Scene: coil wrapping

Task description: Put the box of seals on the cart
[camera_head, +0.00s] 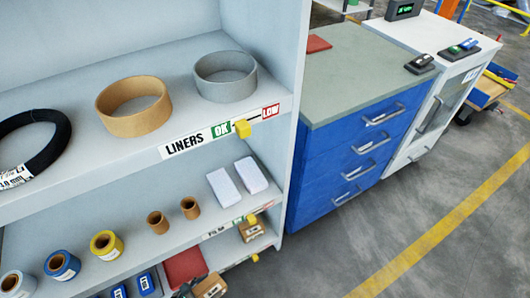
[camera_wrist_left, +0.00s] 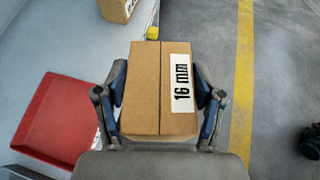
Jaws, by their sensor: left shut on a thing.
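A brown cardboard box (camera_wrist_left: 145,90) with a white "16 mm" label sits between the fingers of my left gripper (camera_wrist_left: 160,100), which is shut on its two sides. The label faces the left wrist camera. In the head view the box (camera_head: 211,287) is at the bottom edge, with my left gripper (camera_head: 188,288) mostly cut off beside it. A blue cart (camera_head: 483,92) with a wooden deck stands at the far right of the head view, partly hidden behind the white cabinet. My right gripper is in neither view.
The shelf rack (camera_head: 60,180) holds rings, rolls and white packs. A red tray (camera_wrist_left: 58,120) and another brown box (camera_head: 250,229) are at its low level. A blue drawer cabinet (camera_head: 335,165) and white cabinet (camera_head: 430,110) stand to the right. The floor with a yellow line (camera_head: 440,232) is clear.

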